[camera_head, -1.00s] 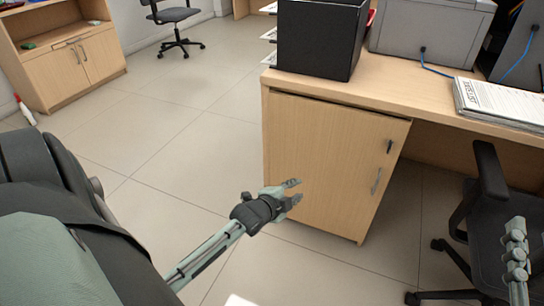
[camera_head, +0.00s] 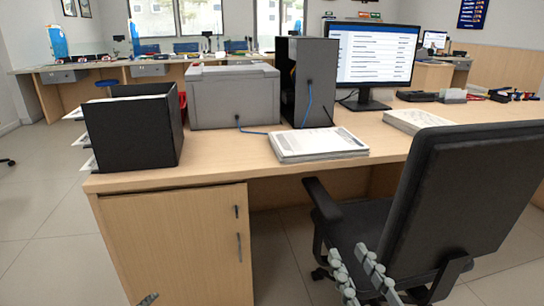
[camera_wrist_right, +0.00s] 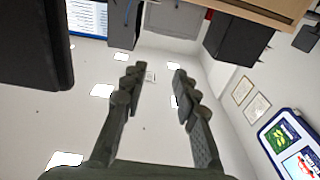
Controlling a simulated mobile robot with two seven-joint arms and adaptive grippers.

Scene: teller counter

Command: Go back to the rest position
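My right gripper (camera_head: 349,254) shows at the bottom of the head view, in front of the office chair. In the right wrist view its two fingers (camera_wrist_right: 156,76) stand apart with nothing between them. Of my left gripper, only a small grey tip (camera_head: 148,299) shows at the bottom edge of the head view, in front of the desk cabinet; the rest is out of frame, so its opening does not show.
The wooden desk (camera_head: 225,165) bears a black file box (camera_head: 135,132), a printer (camera_head: 233,98), a paper stack (camera_head: 318,142) and a monitor (camera_head: 375,55). A black office chair (camera_head: 455,190) stands close on the right. Floor (camera_head: 40,230) is clear at left.

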